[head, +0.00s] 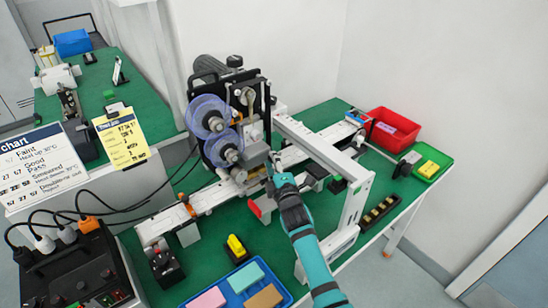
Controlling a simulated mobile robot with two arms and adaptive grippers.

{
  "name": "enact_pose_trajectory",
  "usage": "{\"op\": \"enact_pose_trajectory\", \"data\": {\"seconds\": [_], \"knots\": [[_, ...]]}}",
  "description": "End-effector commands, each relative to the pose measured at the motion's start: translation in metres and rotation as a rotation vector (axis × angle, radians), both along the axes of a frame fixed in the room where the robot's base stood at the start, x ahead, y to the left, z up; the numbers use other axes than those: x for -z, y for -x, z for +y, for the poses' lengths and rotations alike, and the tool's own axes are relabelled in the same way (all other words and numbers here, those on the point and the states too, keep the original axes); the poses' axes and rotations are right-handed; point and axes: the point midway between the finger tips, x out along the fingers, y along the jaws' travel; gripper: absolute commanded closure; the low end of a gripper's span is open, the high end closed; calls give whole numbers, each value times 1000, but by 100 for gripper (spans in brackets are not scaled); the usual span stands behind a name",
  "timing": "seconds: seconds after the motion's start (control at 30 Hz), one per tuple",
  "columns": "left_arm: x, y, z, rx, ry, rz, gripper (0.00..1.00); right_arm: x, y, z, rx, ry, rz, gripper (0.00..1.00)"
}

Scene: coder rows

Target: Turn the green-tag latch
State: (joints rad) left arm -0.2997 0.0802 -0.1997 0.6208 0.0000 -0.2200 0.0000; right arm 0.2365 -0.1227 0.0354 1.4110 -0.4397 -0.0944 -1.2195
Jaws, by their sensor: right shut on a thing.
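The coder machine (228,125) stands on the green bench with two purple film reels on its front and a grey block at its lower right. My right arm reaches in from the bottom, and my right gripper (272,166) is against the lower right of that block. It is shut on a small part there, which looks to be the latch; the fingers hide most of it. I cannot make out a green tag. My left gripper is not in view.
A white conveyor frame (318,145) crosses just right of the gripper. A red bin (391,130) and a green tray (427,163) are at the back right. A blue tray (284,295) with coloured blocks is in front. A control box (75,270) with cables stands left.

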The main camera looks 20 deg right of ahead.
Motion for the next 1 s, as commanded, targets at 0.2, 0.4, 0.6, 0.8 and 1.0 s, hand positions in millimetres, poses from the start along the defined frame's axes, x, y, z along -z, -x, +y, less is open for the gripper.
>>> {"op": "enact_pose_trajectory", "data": {"seconds": [0.2, 0.4, 0.6, 0.8, 1.0], "knots": [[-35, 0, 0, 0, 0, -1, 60, -8, 0, -1, 0, -187, 73, 100], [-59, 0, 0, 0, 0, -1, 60, -9, 0, -1, 0, -366, 138, 100], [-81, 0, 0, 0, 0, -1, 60, -9, 0, -3, 1, -545, 202, 100], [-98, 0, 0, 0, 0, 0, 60, -9, -1, -4, 1, -723, 267, 100], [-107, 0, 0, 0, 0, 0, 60, -7, -1, -4, 1, -894, 328, 100]]}}
